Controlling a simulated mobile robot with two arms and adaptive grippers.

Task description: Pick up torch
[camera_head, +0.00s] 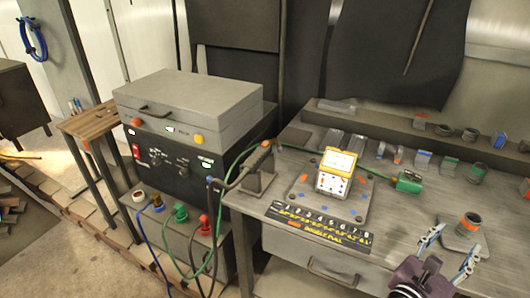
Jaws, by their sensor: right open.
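A dark welding torch (248,168) with orange marks near its upper end rests tilted on a small dark stand at the left end of the grey workbench (398,205). A black cable runs from its lower left end down past the bench edge. My right gripper (456,241) is at the lower right, over the front right of the bench. My left gripper is not in view.
A white and yellow meter (336,172) stands on a plate between torch and gripper. A numbered dark strip (318,226) lies along the front. A green clamp (408,182) lies behind. A welding machine (185,145) stands left of the bench.

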